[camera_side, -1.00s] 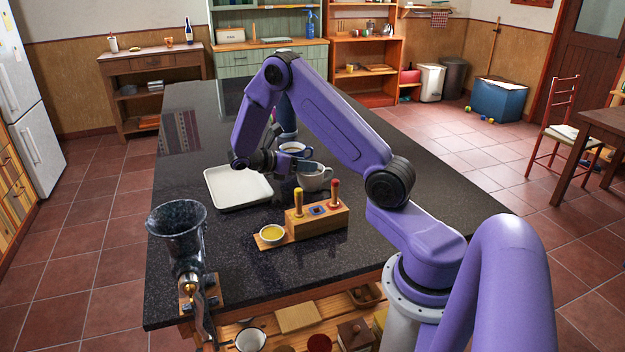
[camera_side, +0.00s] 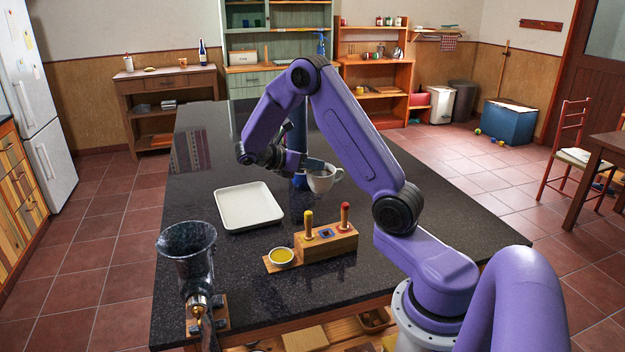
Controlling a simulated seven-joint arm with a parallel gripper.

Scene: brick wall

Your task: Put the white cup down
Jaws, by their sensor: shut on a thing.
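The white cup (camera_side: 323,180) is upright near the middle of the dark table, with its handle to the right. My gripper (camera_side: 311,164) reaches in from the left and is shut on the cup at its rim. The fingertips are partly lost against the cup. I cannot tell for sure whether the cup's base is clear of the table. A blue object (camera_side: 299,182) shows just left of the cup, mostly hidden by my gripper and the cup.
A white tray (camera_side: 249,207) lies left of the cup. A dark grinder (camera_side: 188,255) stands front left. The right side of the table is clear.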

